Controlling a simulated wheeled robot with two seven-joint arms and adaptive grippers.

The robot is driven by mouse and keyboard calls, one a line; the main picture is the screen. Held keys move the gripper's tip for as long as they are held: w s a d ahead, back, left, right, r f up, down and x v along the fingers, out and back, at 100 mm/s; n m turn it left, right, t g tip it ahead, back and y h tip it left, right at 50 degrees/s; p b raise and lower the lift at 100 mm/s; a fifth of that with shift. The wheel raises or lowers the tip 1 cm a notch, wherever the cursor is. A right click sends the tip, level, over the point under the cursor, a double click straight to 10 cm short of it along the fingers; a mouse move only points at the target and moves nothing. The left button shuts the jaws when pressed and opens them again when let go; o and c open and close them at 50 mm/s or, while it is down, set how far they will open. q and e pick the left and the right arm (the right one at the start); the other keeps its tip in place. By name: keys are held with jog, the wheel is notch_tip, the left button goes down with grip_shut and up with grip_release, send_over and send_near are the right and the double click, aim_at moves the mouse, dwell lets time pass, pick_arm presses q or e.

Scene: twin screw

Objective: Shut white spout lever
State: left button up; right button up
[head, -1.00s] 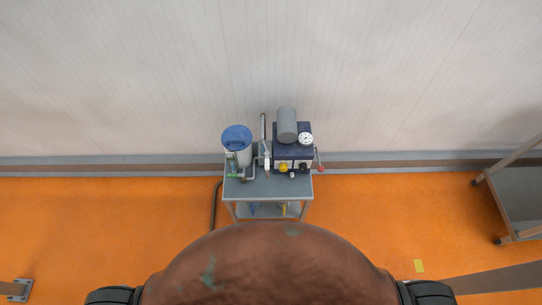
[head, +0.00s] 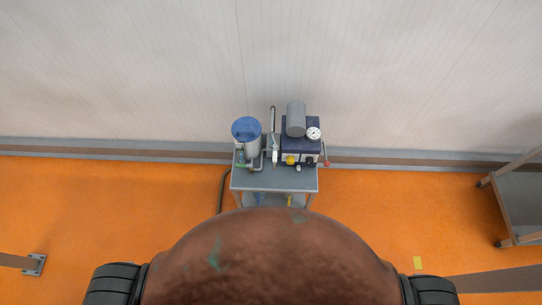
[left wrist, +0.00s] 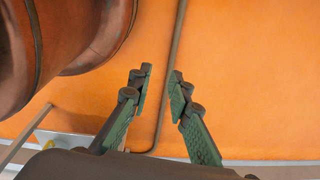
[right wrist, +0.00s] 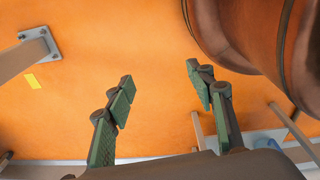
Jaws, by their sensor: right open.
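A small white part (head: 275,157), likely the spout lever, stands between the blue-lidded tank (head: 246,143) and the dark blue machine box (head: 301,147) on a grey cart (head: 275,180). It is too small to tell its position. Neither gripper shows in the head view. In the left wrist view my left gripper (left wrist: 160,74) is empty, its fingertips a narrow gap apart over the orange floor. In the right wrist view my right gripper (right wrist: 160,75) is open wider and empty, also over the floor. Both are apart from the lever.
The box carries a grey cylinder (head: 296,119), a white gauge (head: 314,134), a yellow knob (head: 291,160) and a red ball handle (head: 326,164). The cart stands near the wall (head: 120,70). Another cart (head: 523,200) is at the right. Floor beside the cart is clear.

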pick_arm(q)
jog(key=f+b, duration=0.3)
jog(key=s+f+b, duration=0.1)
jog(key=f+b, duration=0.6)
jog(key=f, duration=0.1)
jog(key=shift+s+d+f, duration=0.1)
jog(key=shift+s+f, duration=0.05)
jog(key=shift+s, duration=0.05)
grip_shut()
pick_arm(e)
notch_tip(320, 180, down, 11)
jog(key=s, duration=0.2)
jog(key=shift+d, duration=0.15)
jog(key=shift+w, duration=0.1)
jog(key=shift+c, duration=0.6)
